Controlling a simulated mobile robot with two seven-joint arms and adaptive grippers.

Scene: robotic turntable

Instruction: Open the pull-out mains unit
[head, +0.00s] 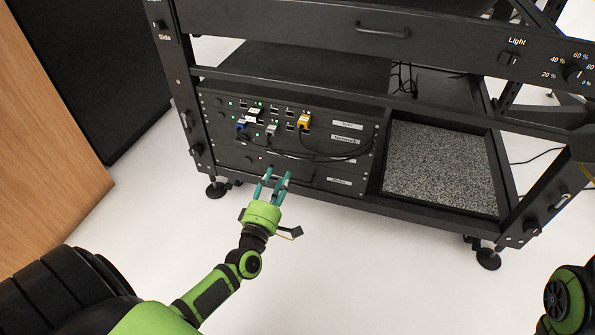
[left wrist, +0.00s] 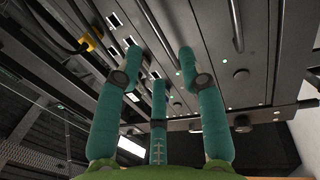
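The pull-out mains unit appears to be the lowest black panel (head: 318,178) of the rack under the turntable frame; its small white label is too small to read surely. The panel looks flush with the rack front. My left gripper (head: 276,177) is in front of this lowest panel, its teal fingers pointing at it. In the left wrist view its three fingers (left wrist: 160,62) are spread with nothing between them, and the dark rack front with round knobs and small lights lies beyond. Contact with the panel cannot be told. My right gripper is not in view.
Cables with blue, white and yellow plugs (head: 304,121) hang across the upper rack panels. A grey speckled tray (head: 440,168) is right of the rack. A wooden panel (head: 40,150) stands at the left. The white floor before the rack is clear.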

